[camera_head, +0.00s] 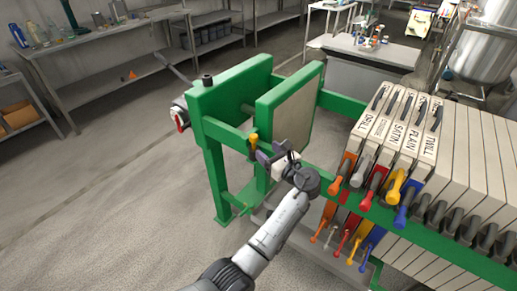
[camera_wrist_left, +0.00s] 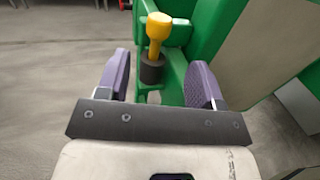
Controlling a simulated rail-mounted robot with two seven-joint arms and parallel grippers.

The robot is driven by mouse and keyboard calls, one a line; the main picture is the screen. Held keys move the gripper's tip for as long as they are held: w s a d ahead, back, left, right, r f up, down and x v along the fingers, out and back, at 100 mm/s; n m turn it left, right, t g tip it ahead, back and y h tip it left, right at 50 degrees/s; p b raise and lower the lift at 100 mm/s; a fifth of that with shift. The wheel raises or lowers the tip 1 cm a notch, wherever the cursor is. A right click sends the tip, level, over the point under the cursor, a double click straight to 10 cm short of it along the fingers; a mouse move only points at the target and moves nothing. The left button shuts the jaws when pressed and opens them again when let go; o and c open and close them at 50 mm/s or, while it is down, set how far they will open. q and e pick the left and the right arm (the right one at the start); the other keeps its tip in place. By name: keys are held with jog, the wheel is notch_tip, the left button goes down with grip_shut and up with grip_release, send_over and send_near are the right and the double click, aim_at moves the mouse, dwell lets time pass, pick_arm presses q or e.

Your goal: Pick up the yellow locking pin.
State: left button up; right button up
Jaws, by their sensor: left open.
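The yellow locking pin (camera_head: 253,140) stands upright at the green frame, left of my left gripper in the head view. In the left wrist view the yellow pin (camera_wrist_left: 158,32) has a wide rounded top and sits in a dark cylindrical collar (camera_wrist_left: 152,70) on the green metal. My left gripper (camera_head: 267,155) is open. In the left wrist view its two purple fingers (camera_wrist_left: 161,76) stand apart, with the collar and pin seen beyond and between them. Nothing is held. My right gripper is not in view.
The green press frame (camera_head: 228,97) stands beside the pin, with a pale plate (camera_head: 296,110) on its right. Labelled filter plates (camera_head: 400,130) with coloured valve handles line the right. Grey shelves (camera_head: 110,65) stand at the back left. The floor (camera_head: 90,200) at left is clear.

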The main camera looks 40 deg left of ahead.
aim_at(256, 142)
pick_arm(q)
jog(key=shift+x, duration=0.75)
jog(key=b+x, duration=0.2)
jog(key=x, duration=0.2)
jog(key=shift+s+a+f, duration=0.1)
jog(key=shift+s+a, duration=0.05)
jog(key=shift+a, duration=0.4)
jog(key=shift+d, duration=0.15)
jog(key=shift+c, duration=0.4)
jog(key=c, duration=0.9)
